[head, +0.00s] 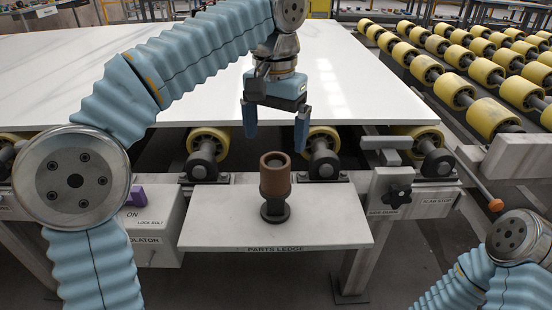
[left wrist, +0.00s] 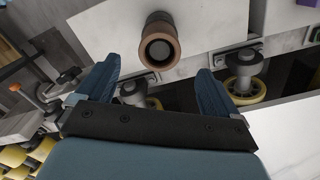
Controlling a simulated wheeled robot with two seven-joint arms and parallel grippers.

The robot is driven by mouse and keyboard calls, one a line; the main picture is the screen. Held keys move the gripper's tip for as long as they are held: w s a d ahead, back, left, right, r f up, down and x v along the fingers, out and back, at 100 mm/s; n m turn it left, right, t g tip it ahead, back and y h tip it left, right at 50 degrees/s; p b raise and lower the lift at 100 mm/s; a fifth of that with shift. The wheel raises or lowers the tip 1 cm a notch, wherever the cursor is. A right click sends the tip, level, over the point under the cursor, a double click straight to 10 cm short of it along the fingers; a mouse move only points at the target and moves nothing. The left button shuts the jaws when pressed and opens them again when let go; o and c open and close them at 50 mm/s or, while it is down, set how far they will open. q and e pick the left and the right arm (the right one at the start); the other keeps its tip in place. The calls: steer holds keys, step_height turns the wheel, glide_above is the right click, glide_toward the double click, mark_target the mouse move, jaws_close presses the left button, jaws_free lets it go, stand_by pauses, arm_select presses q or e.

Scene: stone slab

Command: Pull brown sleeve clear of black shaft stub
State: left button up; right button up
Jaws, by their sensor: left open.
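The brown sleeve (head: 275,174) stands upright around the black shaft stub (head: 275,209), whose base rests on the parts ledge (head: 220,215). The stub's lower part shows below the sleeve. My left gripper (head: 277,120) is open and empty, fingers pointing down, above and slightly behind the sleeve in the head view. Its fingertips (left wrist: 158,78) lie apart on either side below the sleeve in the wrist view. My right gripper is out of view; only part of that arm shows at lower right.
A large white slab (head: 70,80) lies behind the ledge, its front edge over yellow rollers (head: 208,142). A clamp with a black knob (head: 396,195) stands right of the ledge. An isolator box with a purple switch (head: 137,196) is at left. The ledge is otherwise clear.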

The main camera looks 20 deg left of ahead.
mark_target(275, 164)
arm_select(q)
step_height(275, 164, down, 10)
steer(key=shift+r+b, duration=0.25)
steer(key=shift+b, duration=0.8)
steer(key=c, duration=1.1)
steer(key=shift+r+p, duration=1.15)
steer(key=shift+r, duration=2.5)
